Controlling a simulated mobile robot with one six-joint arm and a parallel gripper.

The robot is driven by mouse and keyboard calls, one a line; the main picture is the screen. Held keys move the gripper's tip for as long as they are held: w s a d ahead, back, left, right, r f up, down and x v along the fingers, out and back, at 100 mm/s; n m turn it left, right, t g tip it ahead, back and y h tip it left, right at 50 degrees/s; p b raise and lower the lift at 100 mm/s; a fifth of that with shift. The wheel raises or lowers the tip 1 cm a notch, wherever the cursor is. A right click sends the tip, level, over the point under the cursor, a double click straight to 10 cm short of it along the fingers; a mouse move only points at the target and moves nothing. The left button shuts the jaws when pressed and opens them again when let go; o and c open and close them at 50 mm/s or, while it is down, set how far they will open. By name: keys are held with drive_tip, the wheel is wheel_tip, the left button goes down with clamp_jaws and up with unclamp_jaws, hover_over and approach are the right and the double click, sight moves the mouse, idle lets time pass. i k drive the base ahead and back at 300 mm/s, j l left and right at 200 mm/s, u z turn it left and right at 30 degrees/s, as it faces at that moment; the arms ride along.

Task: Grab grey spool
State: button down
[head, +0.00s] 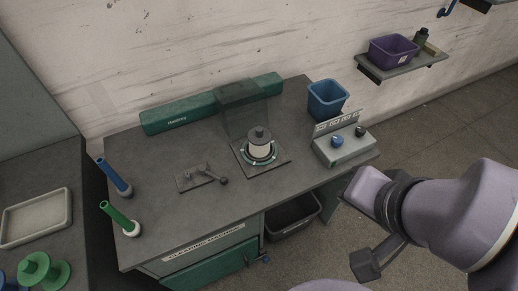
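A pale grey spool (259,150) with a dark grey knobbed top stands upright on a square plate in the middle of the workbench (205,222), inside a ring with green marks. A clear, dark-edged guard (240,112) rises just behind it. I cannot tell whether the dark top is part of the spool. My arm enters from the right. Its end, seemingly my gripper (368,262), shows as a dark angled piece beyond the bench's right front edge, well apart from the spool. Its fingers cannot be made out clearly.
A control box (329,154) with knobs and a blue bin (327,99) stand right of the spool. A lever fixture (195,179) lies to its left. A green spool (43,271) sits bottom left. The front middle is clear.

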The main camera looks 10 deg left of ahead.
sight(259, 138)
drive_tip(key=i+l+u, duration=0.15)
drive_tip(key=u, duration=0.3)
drive_tip(key=i+l+u, duration=0.2)
drive_tip(key=u, duration=0.3)
drive_tip(key=i+l+u, duration=0.2)
drive_tip(key=u, duration=0.25)
drive_tip(key=l+u, duration=0.35)
drive_tip(key=u, duration=0.15)
drive_tip(key=i+l+u, duration=0.1)
drive_tip(key=l+u, duration=0.35)
drive_tip(key=j, duration=0.1)
